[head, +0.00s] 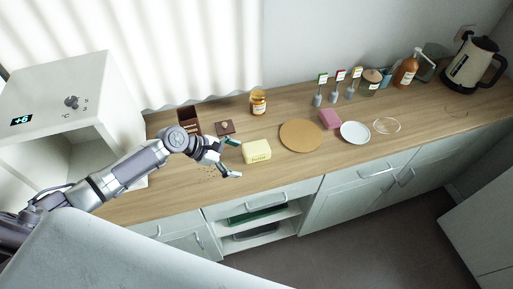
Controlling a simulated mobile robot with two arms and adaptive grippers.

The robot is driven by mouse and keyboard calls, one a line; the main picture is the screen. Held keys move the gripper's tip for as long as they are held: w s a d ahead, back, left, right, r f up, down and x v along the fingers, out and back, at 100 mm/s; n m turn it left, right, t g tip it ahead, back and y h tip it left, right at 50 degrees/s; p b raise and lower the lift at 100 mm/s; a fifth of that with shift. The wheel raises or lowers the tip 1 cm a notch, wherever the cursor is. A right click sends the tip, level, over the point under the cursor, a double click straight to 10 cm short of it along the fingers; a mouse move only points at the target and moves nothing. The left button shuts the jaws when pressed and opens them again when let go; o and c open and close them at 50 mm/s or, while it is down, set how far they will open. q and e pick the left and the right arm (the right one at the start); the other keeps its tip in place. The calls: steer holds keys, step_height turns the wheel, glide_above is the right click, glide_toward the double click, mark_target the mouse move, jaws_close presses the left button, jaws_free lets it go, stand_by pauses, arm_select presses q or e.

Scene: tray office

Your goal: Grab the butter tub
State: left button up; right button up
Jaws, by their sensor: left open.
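The butter tub (257,152) is a pale yellow block-shaped tub with small dark lettering on its front. It stands on the wooden counter (330,170), left of a round tan board. My left gripper (238,158) is open, just left of the tub, with its two teal-tipped fingers apart and pointing toward it. In this tilted view I cannot tell whether a fingertip touches the tub. Nothing shows between the fingers. My right gripper is not in view.
The round board (301,136) is close to the tub's right. A honey jar (258,102) and small brown boxes (225,128) stand behind. A pink block (330,119), white plate (355,132) and kettle (471,66) are further right. A white appliance (65,100) stands at left.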

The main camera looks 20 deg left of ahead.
mark_target(262, 150)
arm_select(q)
step_height(262, 150, up, 2)
steer(key=w+a+n, duration=0.3)
steer(key=shift+n+t, duration=0.3)
steer(key=shift+t, duration=0.2)
steer(key=b+x, duration=0.6)
steer(key=x, duration=0.1)
steer(key=shift+w+d+f+b, duration=0.15)
steer(key=shift+w+d+b, duration=0.2)
steer(key=shift+d, duration=0.1)
steer(key=b+x, duration=0.2)
steer(key=b, duration=0.1)
steer(key=b+x, duration=0.2)
steer(key=b, duration=0.1)
steer(key=shift+w+f, duration=0.35)
steer(key=shift+w+d, duration=0.15)
steer(key=shift+d, duration=0.05)
steer(key=c, duration=1.2)
steer(key=shift+f, duration=0.1)
steer(key=shift+c, duration=1.1)
